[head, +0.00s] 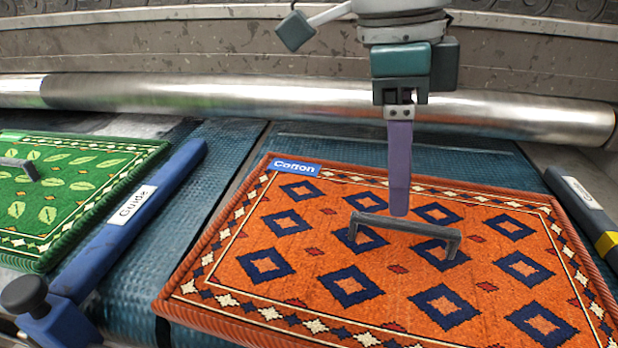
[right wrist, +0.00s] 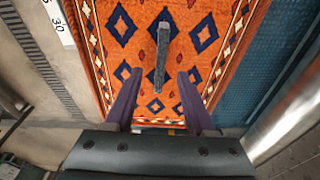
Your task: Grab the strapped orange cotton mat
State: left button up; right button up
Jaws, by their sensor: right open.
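The orange cotton mat (head: 300,250), with dark blue diamonds and a blue "Cotton" label (head: 294,166), lies flat on the teal ribbed belt. A grey strap handle (head: 405,226) stands up from its middle. My right gripper (head: 398,210) hangs from above, just behind the handle. In the right wrist view the right gripper (right wrist: 156,84) is open, with its two purple fingers apart over the mat (right wrist: 118,28). The handle (right wrist: 162,58) shows between and ahead of the fingertips there. Nothing is between the fingers' bases. My left gripper is not in view.
A green leaf-patterned mat (head: 68,190) with its own grey handle lies at the left. A blue bar labelled "Guide" (head: 140,215) separates the two mats. A metal roller (head: 250,101) runs across the back. Another bar (head: 585,205) stands at the right edge.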

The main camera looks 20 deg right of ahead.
aim_at(405, 223)
jog(key=f, duration=0.2)
jog(key=d+f, duration=0.1)
jog(key=f, duration=0.1)
jog(key=s+f, duration=0.1)
jog(key=f, duration=0.2)
jog(key=shift+d, duration=0.25)
jog(key=shift+r, duration=0.1)
jog(key=shift+c, duration=0.2)
grip_shut()
dwell(0.8)
